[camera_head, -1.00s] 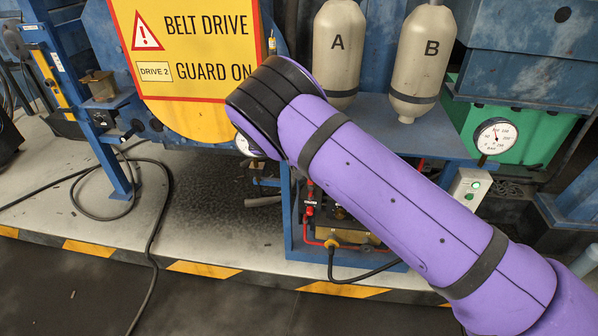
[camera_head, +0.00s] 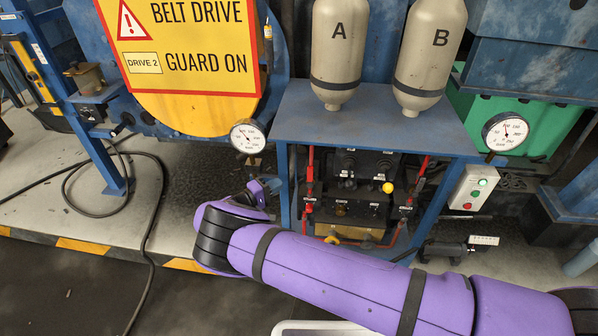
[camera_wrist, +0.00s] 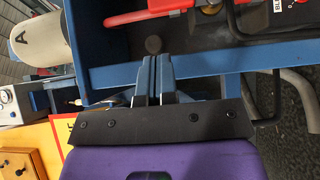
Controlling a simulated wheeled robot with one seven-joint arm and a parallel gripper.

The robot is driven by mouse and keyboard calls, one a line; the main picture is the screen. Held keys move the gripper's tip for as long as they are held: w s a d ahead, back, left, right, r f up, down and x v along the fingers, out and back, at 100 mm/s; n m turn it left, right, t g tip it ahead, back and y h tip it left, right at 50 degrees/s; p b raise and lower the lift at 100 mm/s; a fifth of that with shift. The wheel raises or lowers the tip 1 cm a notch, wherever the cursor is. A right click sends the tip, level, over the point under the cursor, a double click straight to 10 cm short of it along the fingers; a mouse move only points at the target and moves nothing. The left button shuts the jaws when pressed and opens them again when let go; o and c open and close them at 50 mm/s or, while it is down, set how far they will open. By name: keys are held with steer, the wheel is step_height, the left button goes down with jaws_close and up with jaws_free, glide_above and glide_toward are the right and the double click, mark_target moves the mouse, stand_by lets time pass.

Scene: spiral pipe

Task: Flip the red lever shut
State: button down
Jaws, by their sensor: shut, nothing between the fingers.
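Red valve fittings sit on the red pipes inside the blue stand, one on the left (camera_head: 310,190) and one on the right (camera_head: 405,212). I cannot tell for sure which red part is the lever or how it is turned.
The blue stand (camera_head: 365,120) carries bottles A (camera_head: 338,60) and B (camera_head: 432,55). A dark valve panel (camera_head: 350,165) with a yellow knob (camera_head: 388,187) is beneath. A gauge (camera_head: 248,137) is at its left, a switch box (camera_head: 473,187) at its right. A blue bar (camera_wrist: 200,66) crosses the wrist view.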

mark_target(310, 178)
steer(key=x, duration=1)
stand_by(0.4)
steer(key=shift+d, duration=0.1)
